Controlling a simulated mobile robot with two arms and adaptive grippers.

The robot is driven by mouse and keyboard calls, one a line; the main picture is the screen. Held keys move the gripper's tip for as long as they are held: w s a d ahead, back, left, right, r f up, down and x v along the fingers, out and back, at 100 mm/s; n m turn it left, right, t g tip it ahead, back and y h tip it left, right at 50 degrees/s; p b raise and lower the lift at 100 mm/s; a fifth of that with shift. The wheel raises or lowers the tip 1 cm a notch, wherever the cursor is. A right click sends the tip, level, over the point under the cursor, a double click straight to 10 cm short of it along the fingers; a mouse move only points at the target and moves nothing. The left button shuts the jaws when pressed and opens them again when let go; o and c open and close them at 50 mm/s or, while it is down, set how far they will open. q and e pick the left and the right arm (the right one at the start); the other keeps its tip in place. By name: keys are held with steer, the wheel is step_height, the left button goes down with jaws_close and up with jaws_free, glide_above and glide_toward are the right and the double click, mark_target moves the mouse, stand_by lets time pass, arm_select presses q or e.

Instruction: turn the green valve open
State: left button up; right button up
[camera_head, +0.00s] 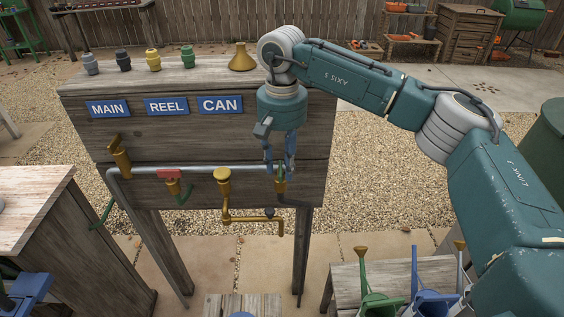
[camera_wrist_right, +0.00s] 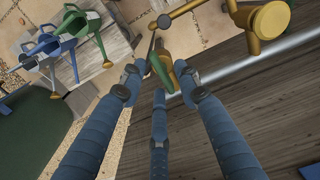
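The green valve is a brass tap with a green handle (camera_head: 281,171) at the right end of the pipe, below the CAN sign (camera_head: 220,105). In the right wrist view, its green handle (camera_wrist_right: 160,72) lies between my blue fingertips. My right gripper (camera_head: 279,165) reaches down in front of the board with its fingers around the handle. In the wrist view the fingers (camera_wrist_right: 156,80) are spread, with gaps beside the handle; I cannot tell whether any finger touches it. Fingers partly hide the valve in the head view. My left gripper is not in view.
A grey pipe (camera_head: 230,170) crosses the wooden board (camera_head: 130,75). Watering cans (camera_head: 380,298) stand on a low bench at lower right.

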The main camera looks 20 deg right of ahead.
step_height(320, 180, up, 12)
stand_by(0.4)
steer(key=shift+f, duration=0.1)
stand_by(0.3)
